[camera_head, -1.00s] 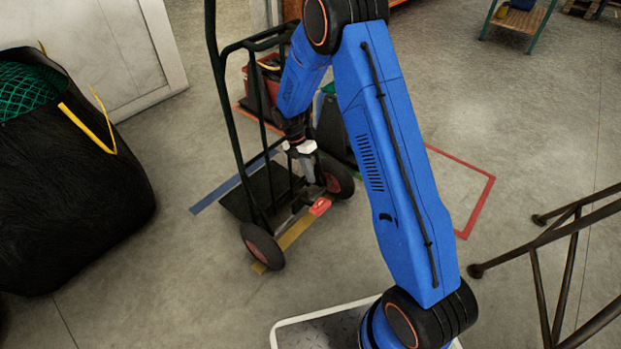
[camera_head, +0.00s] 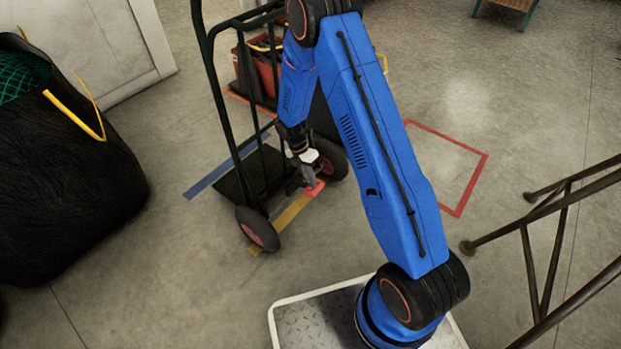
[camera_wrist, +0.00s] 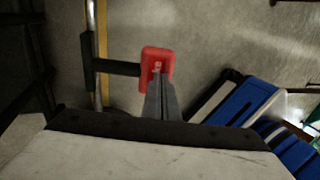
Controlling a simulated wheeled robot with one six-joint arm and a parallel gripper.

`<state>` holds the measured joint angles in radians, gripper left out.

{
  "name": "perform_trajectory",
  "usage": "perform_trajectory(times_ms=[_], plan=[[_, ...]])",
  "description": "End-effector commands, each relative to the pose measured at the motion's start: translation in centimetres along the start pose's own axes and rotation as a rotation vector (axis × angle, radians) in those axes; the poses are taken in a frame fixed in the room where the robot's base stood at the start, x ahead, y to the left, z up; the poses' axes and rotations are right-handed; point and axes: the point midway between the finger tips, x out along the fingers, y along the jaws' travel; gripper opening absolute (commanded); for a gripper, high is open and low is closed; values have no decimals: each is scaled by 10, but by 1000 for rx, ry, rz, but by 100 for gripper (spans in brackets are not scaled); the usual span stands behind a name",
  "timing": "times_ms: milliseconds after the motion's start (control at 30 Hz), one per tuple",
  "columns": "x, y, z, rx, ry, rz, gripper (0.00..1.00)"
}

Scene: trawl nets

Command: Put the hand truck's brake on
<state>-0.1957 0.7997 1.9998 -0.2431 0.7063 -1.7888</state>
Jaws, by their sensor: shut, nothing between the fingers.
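The hand truck (camera_head: 216,95) stands upright on the floor left of my arm, with a dark frame and two wheels with red hubs, one of them the near wheel (camera_head: 257,229). Its red brake pedal (camera_head: 315,188) sits low between the wheels. In the wrist view the red pedal (camera_wrist: 157,64) is on the end of a dark lever (camera_wrist: 117,68). My gripper (camera_head: 309,180) is shut and empty, pointing down at the pedal. In the wrist view its fingertips (camera_wrist: 157,78) overlap the pedal's lower edge; I cannot tell whether they touch it.
A black bag (camera_head: 70,170) with green net stands at the left. A red bin (camera_head: 262,70) is behind the truck. A brown metal frame (camera_head: 540,250) stands at the right. Yellow tape (camera_head: 293,210) and red tape (camera_head: 470,185) mark the floor. The floor in front is clear.

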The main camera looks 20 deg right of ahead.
Motion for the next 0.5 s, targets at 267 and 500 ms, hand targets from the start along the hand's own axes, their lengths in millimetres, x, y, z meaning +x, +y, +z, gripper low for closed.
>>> perform_trajectory(times_ms=[267,500], plan=[[0,0,0,0,0,3,0],[7,-4,0,1,1,56,0]])
